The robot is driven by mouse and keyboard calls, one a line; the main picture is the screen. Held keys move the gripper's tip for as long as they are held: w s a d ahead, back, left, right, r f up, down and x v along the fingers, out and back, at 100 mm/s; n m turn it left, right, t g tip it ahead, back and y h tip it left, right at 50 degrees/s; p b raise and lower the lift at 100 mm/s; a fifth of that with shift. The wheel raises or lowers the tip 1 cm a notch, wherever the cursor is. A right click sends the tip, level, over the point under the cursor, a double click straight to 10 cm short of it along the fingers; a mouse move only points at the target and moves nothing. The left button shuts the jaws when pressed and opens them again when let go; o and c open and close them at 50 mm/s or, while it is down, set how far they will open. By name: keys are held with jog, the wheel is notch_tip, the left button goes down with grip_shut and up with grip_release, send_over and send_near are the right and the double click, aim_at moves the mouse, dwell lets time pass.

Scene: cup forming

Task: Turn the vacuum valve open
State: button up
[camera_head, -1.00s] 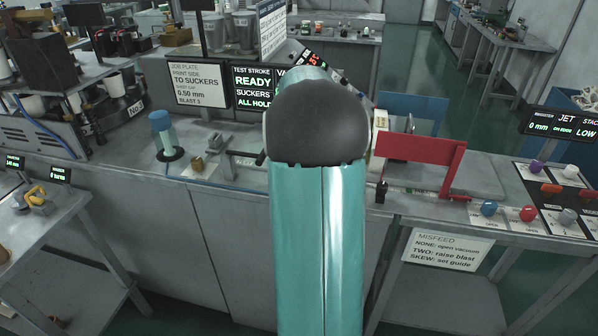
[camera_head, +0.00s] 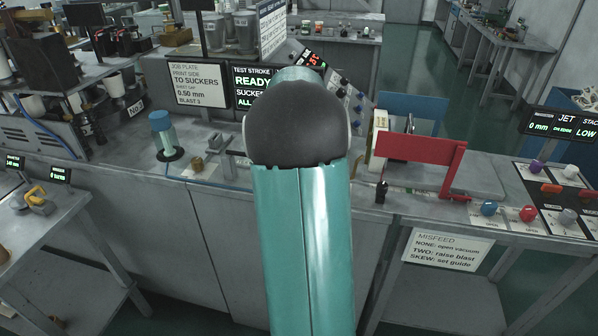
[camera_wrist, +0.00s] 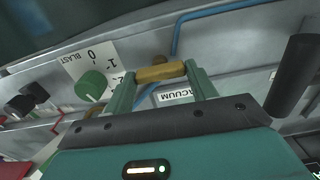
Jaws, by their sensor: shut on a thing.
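In the wrist view my gripper (camera_wrist: 160,77) is shut on the brass-coloured valve handle (camera_wrist: 161,73), which spans the gap between its two green fingertips. A rounded brown end of the valve shows just behind the handle. A white label reading "VACUUM" (camera_wrist: 176,96) sits beside it, partly covered by a finger. In the head view my teal arm with its dark joint hides the gripper and the held handle.
A green knob (camera_wrist: 91,84) on a white "BLAST" dial plate is left of my fingers. A dark cylinder (camera_wrist: 293,76) stands at the right. In the head view, a red bracket (camera_head: 420,152) stands right of my arm and a blue-capped post (camera_head: 161,125) left.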

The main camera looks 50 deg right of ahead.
jog(key=o, duration=1)
notch_tip(320, 180, up, 14)
jog(key=shift+f, duration=0.1)
dwell(0.5)
